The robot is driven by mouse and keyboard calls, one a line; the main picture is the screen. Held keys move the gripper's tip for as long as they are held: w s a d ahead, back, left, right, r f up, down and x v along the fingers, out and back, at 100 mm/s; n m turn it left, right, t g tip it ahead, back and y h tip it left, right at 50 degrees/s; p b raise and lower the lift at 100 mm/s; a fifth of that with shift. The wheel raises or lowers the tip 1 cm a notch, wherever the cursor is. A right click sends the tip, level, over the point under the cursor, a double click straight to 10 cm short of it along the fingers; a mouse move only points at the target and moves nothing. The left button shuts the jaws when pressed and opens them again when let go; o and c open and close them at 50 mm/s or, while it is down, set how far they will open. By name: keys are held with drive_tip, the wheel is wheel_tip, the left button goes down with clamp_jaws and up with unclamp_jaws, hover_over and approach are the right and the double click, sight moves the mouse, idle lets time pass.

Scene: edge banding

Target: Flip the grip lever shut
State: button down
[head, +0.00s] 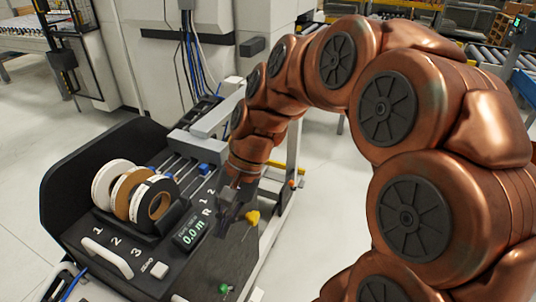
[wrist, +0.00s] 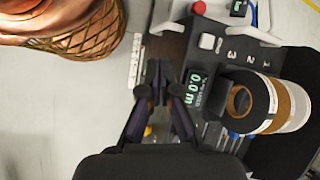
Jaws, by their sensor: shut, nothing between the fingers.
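A yellow knob (head: 252,217), possibly the grip lever's handle, stands at the right edge of the dark machine panel (head: 180,283). A small patch of yellow (wrist: 147,131) also shows beside a finger in the wrist view. My gripper (head: 224,222) points down over the panel, just left of the yellow knob in the head view. Its fingers (wrist: 157,70) are shut and empty. I cannot tell whether they touch anything. A green knob (head: 224,289) sits nearer the panel's front edge. The lever's pivot and its position are not clear.
A lit display (head: 190,231) reading 0.0 m lies close left of my gripper. White (head: 104,184), brown (head: 124,193) and black (head: 158,204) tape reels stand further left. A white handle (head: 107,258) and square button (head: 159,270) are at the front. A red button (wrist: 199,8) shows in the wrist view.

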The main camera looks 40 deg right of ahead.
drive_tip(key=w+d+f+m+t+y+b, duration=0.1)
drive_tip(key=w+d+m+t+y+b, duration=0.35)
drive_tip(key=w+d+m, duration=0.85)
drive_tip(key=d+f+m+t+b, duration=0.2)
drive_tip(key=d+m+t, duration=0.4)
drive_tip(key=d, duration=1.7)
drive_tip(key=shift+w+f+t+h, duration=0.35)
drive_tip(key=shift+w+f+h, duration=0.1)
drive_tip(key=shift+f, duration=0.25)
drive_tip(key=r+x, duration=0.2)
drive_tip(key=x, duration=1.1)
drive_tip(key=shift+w+a, duration=0.35)
drive_tip(key=shift+w, duration=0.05)
